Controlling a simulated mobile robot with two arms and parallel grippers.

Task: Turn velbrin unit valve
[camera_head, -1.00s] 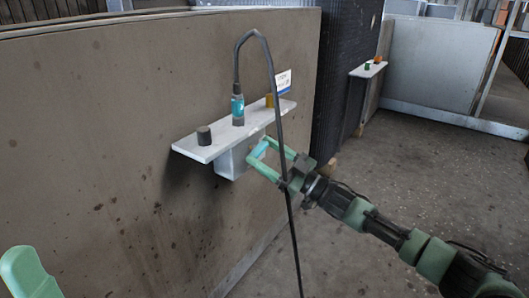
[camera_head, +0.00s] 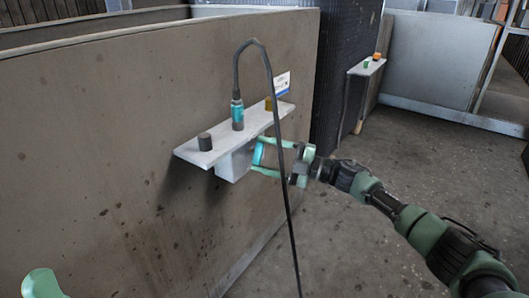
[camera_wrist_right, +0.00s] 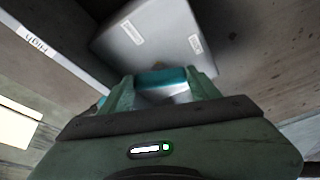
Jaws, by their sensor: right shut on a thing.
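The velbrin unit is a pale grey box (camera_head: 234,162) under a narrow shelf on the wall panel. Its valve, a teal knob (camera_head: 258,153), is on the box's right side. My right gripper (camera_head: 263,155) is shut on the knob, with one green finger above it and one below in the head view. In the right wrist view the teal knob (camera_wrist_right: 162,77) lies between the fingers, in front of the grey box (camera_wrist_right: 150,38), which carries small labels. Part of my left gripper (camera_head: 42,285) shows at the lower left; its jaws are not clear.
The shelf (camera_head: 210,156) holds a dark cylinder (camera_head: 204,141), a teal connector (camera_head: 237,113) and a yellow-brown piece (camera_head: 268,103). A black cable (camera_head: 277,120) loops from the connector and hangs past my right gripper. The floor to the right is open.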

